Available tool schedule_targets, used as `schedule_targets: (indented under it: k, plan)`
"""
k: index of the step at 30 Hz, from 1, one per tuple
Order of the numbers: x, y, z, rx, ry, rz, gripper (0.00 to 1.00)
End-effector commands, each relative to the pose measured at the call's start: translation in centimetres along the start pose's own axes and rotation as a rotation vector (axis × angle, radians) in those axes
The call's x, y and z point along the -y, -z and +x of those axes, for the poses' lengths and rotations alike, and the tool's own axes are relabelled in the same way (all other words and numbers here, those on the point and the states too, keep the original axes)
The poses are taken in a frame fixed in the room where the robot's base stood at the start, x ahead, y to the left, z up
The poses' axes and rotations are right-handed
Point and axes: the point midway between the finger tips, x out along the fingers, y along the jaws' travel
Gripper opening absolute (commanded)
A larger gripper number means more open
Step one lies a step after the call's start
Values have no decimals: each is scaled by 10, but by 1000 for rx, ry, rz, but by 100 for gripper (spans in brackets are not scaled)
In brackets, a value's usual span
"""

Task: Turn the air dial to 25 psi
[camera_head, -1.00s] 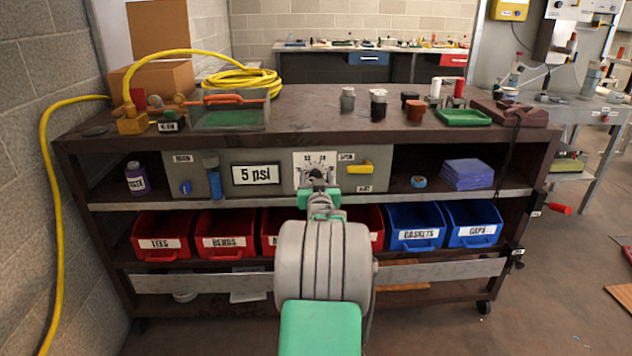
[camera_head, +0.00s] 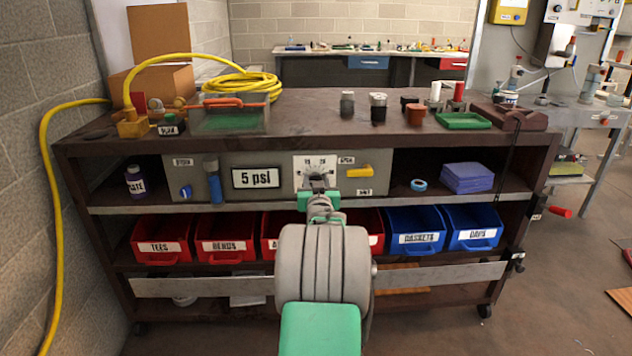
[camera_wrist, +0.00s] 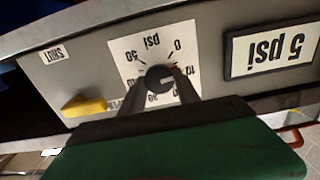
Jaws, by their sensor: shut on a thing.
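The air dial (camera_wrist: 158,77) is a dark round knob on a white square scale plate marked "psi". The plate (camera_head: 305,162) faces me on the grey panel in the head view. My gripper (camera_wrist: 160,88) is shut on the dial, with a finger on either side of it; the wrist view is upside down. In the head view my gripper (camera_head: 318,184) is in front of the plate and hides the knob. The display (camera_head: 256,177) to the left of the dial reads "5 psi". The pointer's exact direction is too small to read.
A yellow handle (camera_head: 359,171) sits just right of the dial, between small labels, the lower one reading "SHUT". A blue valve body (camera_head: 212,180) stands left of the display. The cart top (camera_head: 300,115) is above, and red and blue bins (camera_head: 417,230) are below.

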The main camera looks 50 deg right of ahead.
Motion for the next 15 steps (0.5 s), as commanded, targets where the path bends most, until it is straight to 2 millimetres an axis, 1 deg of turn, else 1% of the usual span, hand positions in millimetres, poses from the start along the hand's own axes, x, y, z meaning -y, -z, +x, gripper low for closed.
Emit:
schedule_targets:
  k: [8,15]
  plan:
    - [0,-1,0,0,0,12,0]
    - [-1,-2,0,0,0,96,0]
